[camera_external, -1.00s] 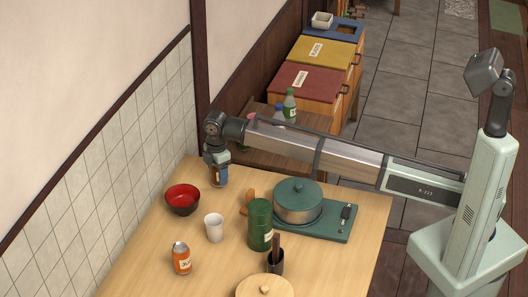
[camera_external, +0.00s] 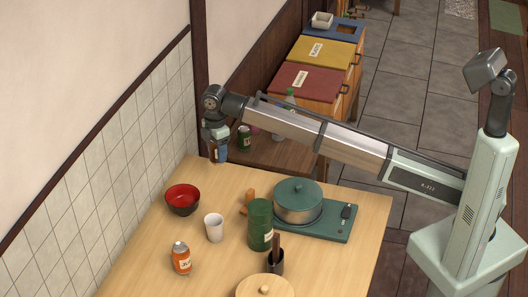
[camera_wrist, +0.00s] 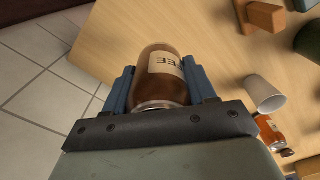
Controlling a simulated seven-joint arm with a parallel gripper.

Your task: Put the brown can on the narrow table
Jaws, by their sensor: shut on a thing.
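The brown can (camera_wrist: 160,75), with a pale label, is held between the blue fingers of my gripper (camera_wrist: 162,88) in the wrist view. In the external view my gripper (camera_external: 218,154) hangs over the far left end of the light wooden table (camera_external: 150,240), with the can mostly hidden by the fingers. The can looks clear of the tabletop. The narrow table (camera_external: 275,152) is dark brown and lies beyond the light table, partly hidden by my arm.
A red bowl (camera_external: 182,207), white cup (camera_external: 214,234), orange can (camera_external: 181,260), green canister (camera_external: 260,222) and pot (camera_external: 298,208) stand on the light table. A tiled wall is close on the left.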

